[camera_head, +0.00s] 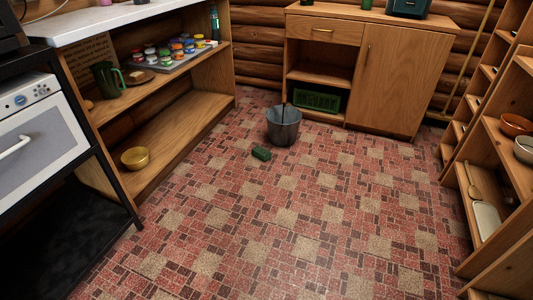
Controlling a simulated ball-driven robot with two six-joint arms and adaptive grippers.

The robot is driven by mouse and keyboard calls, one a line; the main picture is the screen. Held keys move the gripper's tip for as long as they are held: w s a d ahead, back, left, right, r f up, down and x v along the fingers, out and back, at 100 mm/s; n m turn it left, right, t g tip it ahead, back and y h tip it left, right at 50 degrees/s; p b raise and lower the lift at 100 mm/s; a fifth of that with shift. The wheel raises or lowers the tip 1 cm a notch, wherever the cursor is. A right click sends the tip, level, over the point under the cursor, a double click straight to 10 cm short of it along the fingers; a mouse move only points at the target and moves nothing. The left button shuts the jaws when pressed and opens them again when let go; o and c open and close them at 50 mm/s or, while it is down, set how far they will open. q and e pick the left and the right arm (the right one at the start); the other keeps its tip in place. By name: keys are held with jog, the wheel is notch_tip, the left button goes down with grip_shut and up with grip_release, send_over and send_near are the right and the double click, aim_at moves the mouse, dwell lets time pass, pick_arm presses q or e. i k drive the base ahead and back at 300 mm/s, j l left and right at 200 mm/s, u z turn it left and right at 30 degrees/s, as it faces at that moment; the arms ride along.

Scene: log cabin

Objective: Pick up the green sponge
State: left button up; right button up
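The green sponge (261,153) is a small dark green block lying flat on the red and tan tiled floor, near the middle of the view. It sits just in front and to the left of a grey metal bucket (284,128), with a small gap between them. Neither of my grippers shows in the head view. Nothing covers the sponge.
A wooden shelf unit with a white top (116,18) stands left, holding a yellow bowl (135,158) and a green mug (108,80). An oven (38,140) is nearer. A cabinet (388,75) stands behind, shelves (490,150) right. The floor in front is clear.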

aim_at(258, 152)
jog(key=i+l+u, duration=0.2)
jog(key=l, duration=0.35)
jog(key=i+l+u, duration=0.1)
jog(key=i+j+z, duration=0.1)
jog(key=i, duration=0.55)
jog(key=i+j+z, duration=0.1)
jog(key=i+j, duration=0.3)
jog(key=i, duration=0.2)
jog(key=i+j+z, duration=0.1)
jog(key=i+j, duration=0.2)
jog(key=i, duration=0.3)
jog(key=i+j, duration=0.35)
jog(key=i, duration=0.25)
jog(key=i+j+z, duration=0.15)
jog(key=i+j, duration=0.25)
jog(key=i, duration=0.2)
